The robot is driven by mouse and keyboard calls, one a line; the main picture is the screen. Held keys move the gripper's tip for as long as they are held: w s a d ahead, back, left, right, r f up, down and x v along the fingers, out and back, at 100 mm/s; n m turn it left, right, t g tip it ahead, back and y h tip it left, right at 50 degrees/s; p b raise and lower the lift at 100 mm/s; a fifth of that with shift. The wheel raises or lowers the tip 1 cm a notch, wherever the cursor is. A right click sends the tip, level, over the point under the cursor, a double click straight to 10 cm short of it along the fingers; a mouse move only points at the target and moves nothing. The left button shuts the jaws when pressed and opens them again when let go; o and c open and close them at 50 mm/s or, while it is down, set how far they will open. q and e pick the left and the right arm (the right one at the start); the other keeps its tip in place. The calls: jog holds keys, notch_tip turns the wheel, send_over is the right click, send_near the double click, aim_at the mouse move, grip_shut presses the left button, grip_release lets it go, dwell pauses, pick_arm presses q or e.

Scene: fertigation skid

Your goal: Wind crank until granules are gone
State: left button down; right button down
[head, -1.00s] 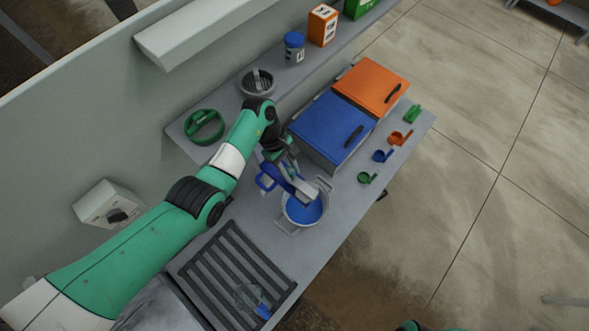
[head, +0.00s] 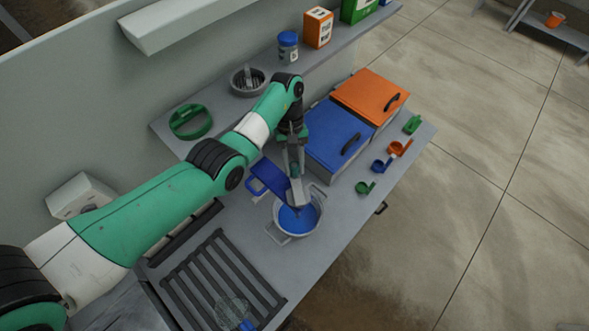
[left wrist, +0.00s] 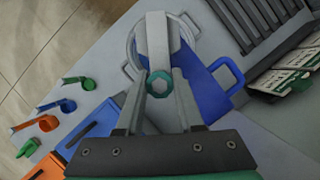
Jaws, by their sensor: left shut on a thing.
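My left gripper (head: 294,172) is shut, with its fingers around a green hexagonal knob (left wrist: 158,84), which I take for the crank's knob. A pale grey bar (left wrist: 155,40) runs from the knob over the pot. A blue body with a loop handle (head: 266,177) sits beside the gripper, partly over the pot; it also shows in the left wrist view (left wrist: 215,92). The pale two-handled pot (head: 318,214) stands on the bench below, with blue contents (head: 298,218). I cannot tell whether granules are left in it. My right gripper is not in view.
A blue-lidded bin (head: 333,136) and an orange-lidded bin (head: 370,93) stand right of my arm. Several scoops, one green (head: 365,187), line the front edge. A slatted rack (head: 222,280) lies near left. A shelf behind holds a jar (head: 288,46) and boxes.

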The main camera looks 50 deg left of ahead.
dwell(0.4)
pick_arm(q)
jog(key=c, duration=0.5)
grip_release()
jog(key=shift+c, duration=0.2)
jog(key=p+v, duration=0.1)
jog(key=v, duration=0.6)
jog(key=shift+w+r, duration=0.15)
jog(key=shift+r, duration=0.1)
